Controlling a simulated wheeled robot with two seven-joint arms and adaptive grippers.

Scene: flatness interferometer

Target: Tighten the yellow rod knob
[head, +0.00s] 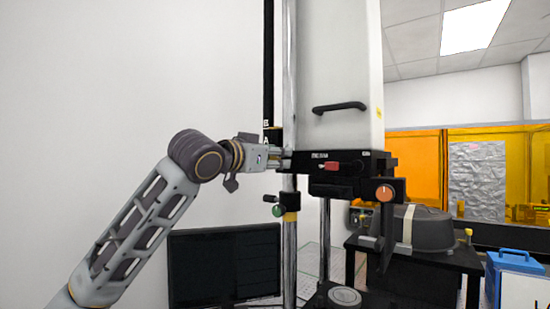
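The tall white interferometer column (340,75) has a black carriage (345,175) at its lower end. A silver vertical rod (289,250) stands at its left. A yellow collar (290,216) sits on this rod below the carriage, with a green-ended knob (277,211) at its left. I cannot tell which part is the yellow rod knob; it may be hidden behind my gripper. My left gripper (284,160) points right at the rod, beside the carriage's left end and above the collar. Its fingertips are too small and overlapped to tell open from shut. My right gripper is out of view.
The carriage carries a red knob (332,166) and an orange knob (384,193). A black handle (340,107) projects from the column. A dark monitor (224,265) stands at lower left. A grey case (420,226) on a black table and a blue box (515,264) are at right.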

